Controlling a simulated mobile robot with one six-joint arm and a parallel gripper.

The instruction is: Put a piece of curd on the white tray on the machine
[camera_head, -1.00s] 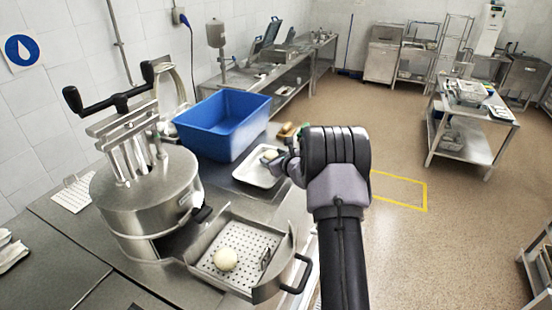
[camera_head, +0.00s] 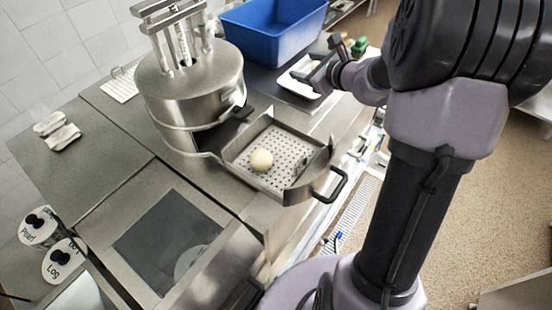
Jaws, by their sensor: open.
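A round, pale piece of curd (camera_head: 262,160) lies in the perforated steel drawer (camera_head: 240,165) that sticks out from the steel machine (camera_head: 185,90). A white tray (camera_head: 299,86) lies on a dark surface behind the drawer, by the blue tub. My gripper (camera_head: 326,72) is over the right part of this tray and hides some of it. Its jaws are open, and I see nothing held between them. I cannot tell how high it is above the tray, or what lies under it.
A large blue tub (camera_head: 275,35) stands behind the white tray. The drawer's black handle (camera_head: 335,185) juts out to the front right. A dark panel (camera_head: 165,240) and two lidded containers marked with words (camera_head: 62,262) are at the front left.

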